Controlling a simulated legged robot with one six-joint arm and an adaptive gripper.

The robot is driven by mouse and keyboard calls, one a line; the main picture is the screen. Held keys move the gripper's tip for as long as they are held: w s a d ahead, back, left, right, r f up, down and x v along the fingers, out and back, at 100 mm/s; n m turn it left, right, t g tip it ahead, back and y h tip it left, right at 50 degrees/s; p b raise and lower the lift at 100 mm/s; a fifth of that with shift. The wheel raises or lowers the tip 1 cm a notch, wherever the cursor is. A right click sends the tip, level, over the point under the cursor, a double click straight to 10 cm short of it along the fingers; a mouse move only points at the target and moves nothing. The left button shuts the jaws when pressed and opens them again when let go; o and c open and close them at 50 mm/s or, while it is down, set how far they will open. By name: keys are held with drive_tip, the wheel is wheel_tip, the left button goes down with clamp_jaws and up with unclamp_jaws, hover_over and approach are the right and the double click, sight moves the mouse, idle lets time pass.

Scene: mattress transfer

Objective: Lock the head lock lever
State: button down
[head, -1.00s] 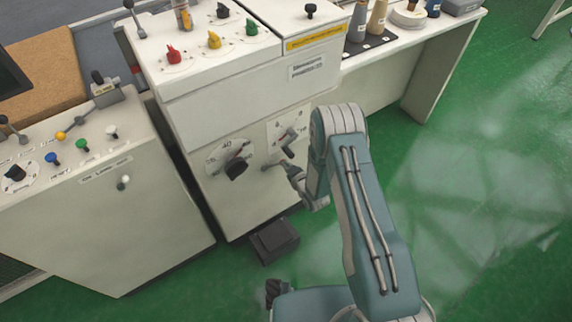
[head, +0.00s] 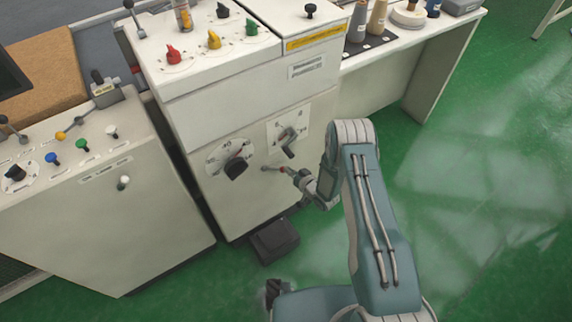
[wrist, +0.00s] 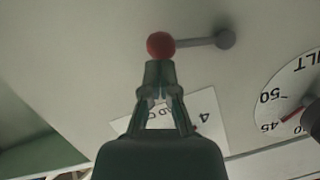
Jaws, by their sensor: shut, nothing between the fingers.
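A lever with a red ball knob (wrist: 160,45) and a grey shaft (wrist: 203,42) sticks out from the front of the cream machine cabinet. Its shaft runs to a round pivot (wrist: 226,39) at the right in the wrist view. In the head view the same lever (head: 276,169) sits low on the cabinet front, with the red knob at its right end. My gripper (wrist: 158,66) is shut and empty, its tips right at the knob; I cannot tell whether they touch it. My gripper (head: 293,174) is also small in the head view.
A plate with a grey handle (head: 289,140) is just above the lever. A dial with a black knob (head: 236,166) is to its left. A dark box (head: 274,240) stands on the green floor below. The floor to the right (head: 470,190) is clear.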

drive_tip(key=f+m, duration=0.1)
drive_tip(key=f+m+y, duration=0.1)
drive_tip(key=a+f+m, duration=0.1)
drive_tip(key=f+m, duration=0.1)
drive_tip(key=shift+s+g+y, duration=0.3)
drive_tip(key=shift+s, duration=0.05)
drive_tip(key=shift+a, duration=0.1)
idle(0.6)
